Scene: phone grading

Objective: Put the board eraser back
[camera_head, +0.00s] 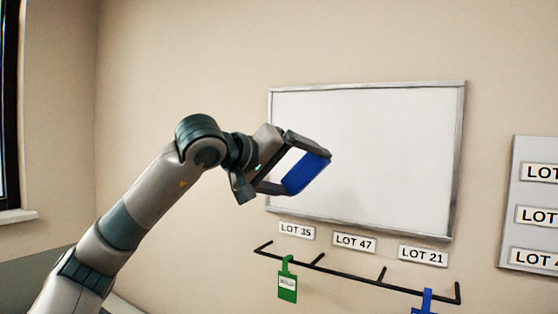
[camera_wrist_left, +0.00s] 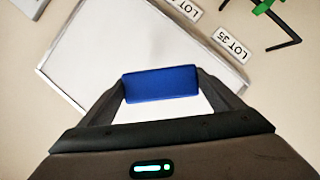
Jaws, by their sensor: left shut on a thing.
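The board eraser is a blue block (camera_head: 307,174) held between the fingers of my left gripper (camera_head: 296,166). In the head view it is in front of the left part of the whiteboard (camera_head: 400,150). In the left wrist view the eraser (camera_wrist_left: 160,84) lies across between both fingertips, with the whiteboard (camera_wrist_left: 90,50) behind it. I cannot tell whether the eraser touches the board. The board's face looks white, with a faint grey shade near the eraser. My right gripper is not in view.
Below the board is a black rail (camera_head: 350,274) with hooks, under labels LOT 35 (camera_head: 297,230), LOT 47 (camera_head: 354,242) and LOT 21 (camera_head: 423,254). A green tag (camera_head: 287,284) and a blue tag (camera_head: 426,301) hang there. A grey panel (camera_head: 508,200) with lot labels is at the right.

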